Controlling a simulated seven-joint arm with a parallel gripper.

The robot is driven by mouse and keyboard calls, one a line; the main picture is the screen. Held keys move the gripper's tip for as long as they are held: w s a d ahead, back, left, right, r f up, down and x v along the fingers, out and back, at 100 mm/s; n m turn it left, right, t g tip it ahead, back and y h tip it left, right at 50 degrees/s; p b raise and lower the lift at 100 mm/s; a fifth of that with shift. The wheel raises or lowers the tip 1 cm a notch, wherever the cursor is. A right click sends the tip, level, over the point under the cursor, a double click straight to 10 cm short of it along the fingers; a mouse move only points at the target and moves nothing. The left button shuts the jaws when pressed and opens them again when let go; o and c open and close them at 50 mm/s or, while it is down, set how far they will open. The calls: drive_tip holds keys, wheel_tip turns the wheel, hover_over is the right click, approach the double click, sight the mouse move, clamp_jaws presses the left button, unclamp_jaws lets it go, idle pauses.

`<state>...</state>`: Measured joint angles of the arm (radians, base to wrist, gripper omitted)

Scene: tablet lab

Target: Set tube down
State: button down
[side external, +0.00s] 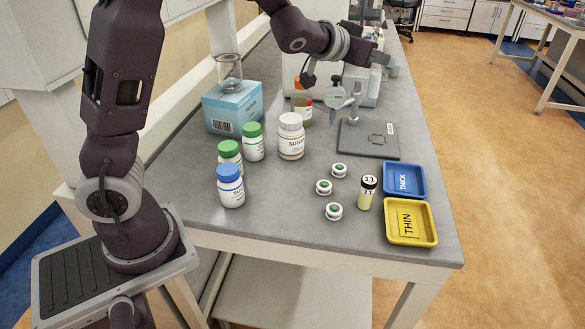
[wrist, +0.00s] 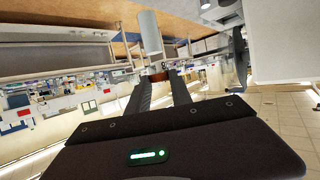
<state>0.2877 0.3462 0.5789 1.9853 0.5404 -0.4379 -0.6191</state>
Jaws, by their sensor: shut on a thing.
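My gripper (side external: 388,65) is raised at the back of the bench in the side external view, pointing right.
A blue THICK tray (side external: 421,193) and a yellow THIN tray (side external: 431,238) lie at right. Several bottles, including a white sugar bottle (side external: 291,140), stand left of a gauge stand (side external: 390,152). Three green-and-white round pieces (side external: 324,187) lie in front. A beaker (side external: 229,73) sits on a blue box (side external: 232,110).

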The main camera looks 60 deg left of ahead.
drive_tip(key=s+d+f+m+g+h, duration=0.1)
drive_tip(key=s+d+f+m+h, duration=0.5)
drive_tip(key=s+f, duration=0.1)
drive_tip(key=s+a+f+m+g+h, duration=0.1)
drive_tip(key=s+a+m+g+h, duration=0.1)
drive_tip(key=s+m+g+h, duration=0.45)
drive_tip(key=s+a+m+g+h, duration=0.2)
drive_tip(key=s+a+m+g, duration=0.1)
drive_tip(key=s, duration=0.6)
wheel_tip(320, 180, down, 10)
drive_tip(key=shift+s, duration=0.4)
drive_tip(key=c, duration=1.6)
unclamp_jaws()
drive_tip(key=shift+m, duration=0.25)
drive_tip(key=o, duration=0.5)
drive_tip(key=shift+c, duration=0.2)
